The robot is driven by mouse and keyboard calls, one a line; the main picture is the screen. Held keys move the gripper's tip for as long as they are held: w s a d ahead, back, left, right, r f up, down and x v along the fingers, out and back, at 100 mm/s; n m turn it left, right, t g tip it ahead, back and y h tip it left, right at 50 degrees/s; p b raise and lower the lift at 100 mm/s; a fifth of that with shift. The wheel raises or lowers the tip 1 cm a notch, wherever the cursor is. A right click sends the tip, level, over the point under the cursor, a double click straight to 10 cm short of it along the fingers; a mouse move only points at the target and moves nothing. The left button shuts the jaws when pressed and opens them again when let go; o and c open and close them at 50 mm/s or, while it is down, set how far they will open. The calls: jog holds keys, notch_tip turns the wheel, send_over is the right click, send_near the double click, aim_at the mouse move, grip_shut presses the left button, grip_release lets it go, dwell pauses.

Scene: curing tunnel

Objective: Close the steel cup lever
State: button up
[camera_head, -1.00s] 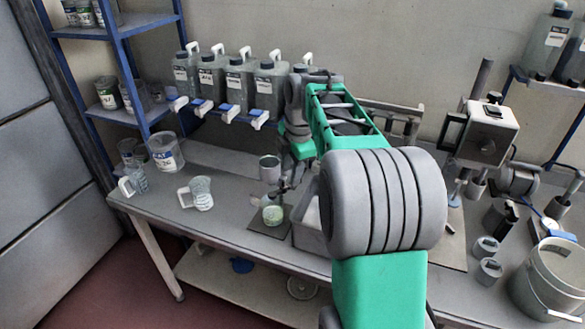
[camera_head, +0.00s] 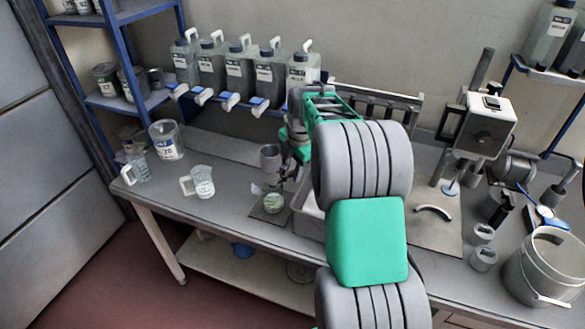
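The steel cup (camera_head: 270,157) is a small grey cylinder held above the bench, left of my arm. A beaker with pale green contents (camera_head: 273,202) stands below it on a dark plate. My gripper (camera_head: 285,180) is just right of and below the steel cup, close to where its lever would be. The lever itself is too small and too hidden by the gripper to make out. I cannot tell whether my gripper touches it, or whether its fingers are open or shut.
A clear jug (camera_head: 202,182) and a white-labelled tub (camera_head: 167,140) stand on the left of the bench. Several canisters with taps (camera_head: 240,75) line the back. A grey tray (camera_head: 309,212) is partly behind my arm. A bucket (camera_head: 540,270) stands at right.

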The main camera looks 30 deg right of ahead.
grip_shut()
jog(key=shift+s+f+m+b, duration=0.1)
jog(key=shift+m+b, duration=0.3)
jog(key=shift+b, duration=0.05)
jog(key=shift+s+m+b, duration=0.2)
jog(key=shift+m+b, duration=0.6)
jog(key=shift+m, duration=0.1)
jog(key=m, duration=0.1)
jog(key=m+h+b, duration=0.1)
jog(key=shift+s+a+m, duration=0.15)
jog(key=shift+s+m, duration=0.15)
jog(key=shift+s+a+m+g+h, duration=0.1)
jog(key=shift+s+a+m+h, duration=0.1)
jog(key=shift+m, duration=0.9)
jog(key=shift+s+a+m+g+h, duration=0.15)
jog(key=shift+s+m, duration=0.1)
jog(key=shift+m, duration=0.85)
jog(key=shift+s+a+m+g+h, duration=0.1)
jog(key=shift+s+a+m+h, duration=0.1)
jog(key=shift+m, duration=0.9)
